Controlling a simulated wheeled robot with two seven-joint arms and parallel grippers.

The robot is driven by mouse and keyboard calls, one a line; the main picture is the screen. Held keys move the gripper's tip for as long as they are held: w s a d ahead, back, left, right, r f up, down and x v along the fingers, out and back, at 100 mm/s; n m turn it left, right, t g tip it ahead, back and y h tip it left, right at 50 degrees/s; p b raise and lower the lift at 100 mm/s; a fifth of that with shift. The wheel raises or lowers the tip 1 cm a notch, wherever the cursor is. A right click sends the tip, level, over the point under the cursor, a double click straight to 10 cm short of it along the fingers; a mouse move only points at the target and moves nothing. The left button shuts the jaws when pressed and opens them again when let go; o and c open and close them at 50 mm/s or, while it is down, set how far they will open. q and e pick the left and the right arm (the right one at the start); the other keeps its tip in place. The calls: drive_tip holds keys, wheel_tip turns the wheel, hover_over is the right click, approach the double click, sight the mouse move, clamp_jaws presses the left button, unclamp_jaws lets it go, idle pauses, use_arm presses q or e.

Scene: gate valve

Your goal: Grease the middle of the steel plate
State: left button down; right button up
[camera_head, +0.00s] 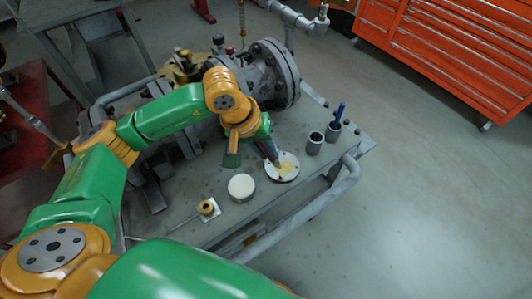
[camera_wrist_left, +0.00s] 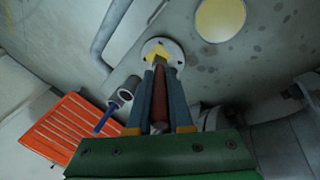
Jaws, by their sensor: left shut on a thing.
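The steel plate (camera_head: 291,173) is a round pale disc with small holes, lying on the bench top. A yellow patch shows on its middle, and also in the left wrist view on the plate (camera_wrist_left: 176,47). My left gripper (camera_head: 273,158) is above the plate and points down at it. It is shut on a tool with a dark red handle (camera_wrist_left: 159,104), seen between the fingers. The tool's tip is at or just above the yellow patch; contact cannot be told. A round tin (camera_head: 241,187) with a pale filling stands left of the plate. My right gripper is not in view.
Two dark cups (camera_head: 315,143) stand right of the plate, one holding a blue tool (camera_head: 340,113). A flanged valve (camera_head: 268,75) stands behind. A small brass part (camera_head: 207,208) lies at the front. Pipe rail (camera_head: 318,208) edges the bench. A red tool cabinet (camera_head: 450,50) is far right.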

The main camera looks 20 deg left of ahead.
use_arm(q)
wheel_tip(320, 180, up, 4)
drive_tip(key=shift+r+p, duration=0.1)
drive_tip(key=shift+p, duration=0.85)
drive_tip(key=shift+r, duration=0.1)
